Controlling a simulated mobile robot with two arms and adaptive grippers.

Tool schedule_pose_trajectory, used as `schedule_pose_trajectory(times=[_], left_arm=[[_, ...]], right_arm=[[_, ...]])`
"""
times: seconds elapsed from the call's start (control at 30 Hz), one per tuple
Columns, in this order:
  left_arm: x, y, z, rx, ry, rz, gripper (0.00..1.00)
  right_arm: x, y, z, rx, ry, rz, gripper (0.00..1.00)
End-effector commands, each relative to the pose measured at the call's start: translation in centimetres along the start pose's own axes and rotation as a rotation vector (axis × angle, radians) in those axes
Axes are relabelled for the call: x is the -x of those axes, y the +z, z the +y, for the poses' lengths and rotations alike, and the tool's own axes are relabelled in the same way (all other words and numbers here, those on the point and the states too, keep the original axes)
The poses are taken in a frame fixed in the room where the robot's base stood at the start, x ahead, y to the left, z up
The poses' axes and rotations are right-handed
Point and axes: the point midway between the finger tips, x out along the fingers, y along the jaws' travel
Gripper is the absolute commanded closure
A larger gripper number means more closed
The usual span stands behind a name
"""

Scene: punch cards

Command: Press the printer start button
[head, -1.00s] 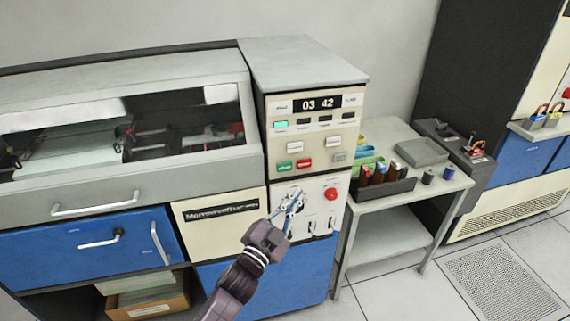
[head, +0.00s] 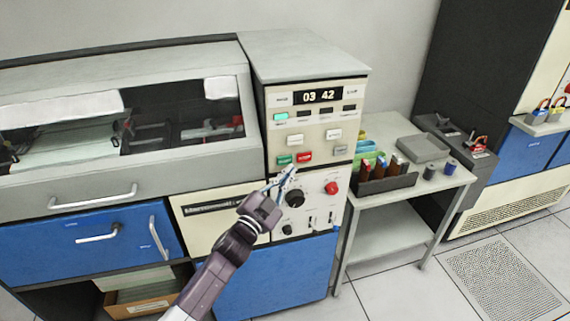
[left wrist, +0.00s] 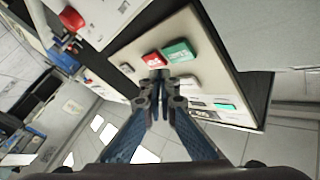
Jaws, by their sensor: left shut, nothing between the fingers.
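The control panel (head: 318,132) has a green button (head: 285,160) with a red button (head: 304,157) to its right. The labels are too small to read surely. My left gripper (head: 290,173) is shut and empty, its tips just below these two buttons. In the left wrist view the shut fingertips (left wrist: 160,85) point at the panel, with the green button (left wrist: 179,51) and the red button (left wrist: 153,60) just beyond them. They look apart from both buttons. My right gripper is in neither view.
A black knob (head: 295,198) and a round red button (head: 331,188) sit on the lower panel. White buttons (head: 293,140) are above. The printer's windowed cover (head: 120,190) is at left. A side table (head: 420,180) with a dark card rack (head: 386,185) stands at right.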

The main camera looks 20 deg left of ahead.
Motion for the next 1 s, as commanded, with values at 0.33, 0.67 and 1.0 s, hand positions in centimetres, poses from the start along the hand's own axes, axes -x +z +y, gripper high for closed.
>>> schedule_pose_trajectory(times=[0.33,0.67,1.0], left_arm=[[-1.10,0.80,-0.83,0.001,0.000,0.000,1.00],[-1.08,0.77,-0.83,0.001,0.000,0.000,1.00],[-1.08,0.77,-0.82,0.001,0.000,0.000,1.00]], right_arm=[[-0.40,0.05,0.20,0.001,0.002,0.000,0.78],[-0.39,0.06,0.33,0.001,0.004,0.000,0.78],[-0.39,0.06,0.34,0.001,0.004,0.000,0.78]])
